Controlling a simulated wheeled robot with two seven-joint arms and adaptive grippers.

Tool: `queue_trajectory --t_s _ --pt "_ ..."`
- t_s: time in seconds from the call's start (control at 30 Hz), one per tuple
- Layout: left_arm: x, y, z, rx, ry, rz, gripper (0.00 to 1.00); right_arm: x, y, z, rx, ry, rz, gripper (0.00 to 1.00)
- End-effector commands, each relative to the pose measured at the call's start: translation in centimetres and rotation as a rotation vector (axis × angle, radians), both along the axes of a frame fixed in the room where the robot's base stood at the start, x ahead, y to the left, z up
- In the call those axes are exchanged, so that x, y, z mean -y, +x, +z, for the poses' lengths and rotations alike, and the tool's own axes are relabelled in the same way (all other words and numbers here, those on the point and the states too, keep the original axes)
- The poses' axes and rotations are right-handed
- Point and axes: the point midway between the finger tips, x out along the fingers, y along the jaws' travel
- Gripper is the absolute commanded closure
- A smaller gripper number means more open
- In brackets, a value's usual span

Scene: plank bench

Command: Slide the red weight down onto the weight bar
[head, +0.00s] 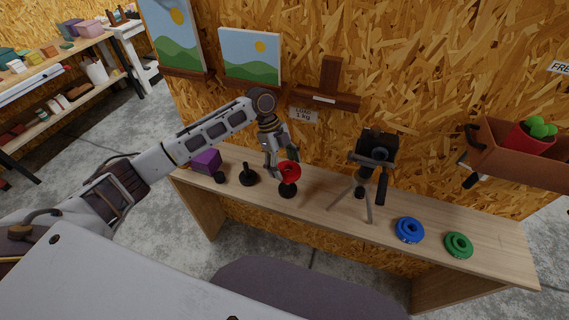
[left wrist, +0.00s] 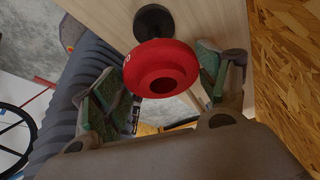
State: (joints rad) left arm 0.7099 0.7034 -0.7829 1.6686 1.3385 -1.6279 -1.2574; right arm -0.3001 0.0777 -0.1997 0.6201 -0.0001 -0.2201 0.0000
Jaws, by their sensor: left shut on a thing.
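The red weight (head: 289,172) is a round disc with a raised collar and a centre hole. It looks tilted, above a round black base (head: 287,191) on the bench. My left gripper (head: 281,165) is shut on the weight at its rim. In the left wrist view, the red weight (left wrist: 160,70) sits between the green-padded fingers (left wrist: 165,95), with the black base (left wrist: 153,22) beyond it. Whether a bar stands in the hole cannot be told. Another black upright post on a round base (head: 248,176) stands to the left. My right gripper is not in view.
A camera on a tripod (head: 375,155) stands to the right, then blue (head: 409,230) and green (head: 458,245) weights. The wall is close behind.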

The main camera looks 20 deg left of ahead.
Motion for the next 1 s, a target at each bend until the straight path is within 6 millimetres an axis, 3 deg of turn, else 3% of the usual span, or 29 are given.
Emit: queue_trajectory --t_s 1.0 --pt "0.0 0.0 -1.7 0.001 0.0 0.0 0.73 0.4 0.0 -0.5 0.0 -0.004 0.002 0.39"
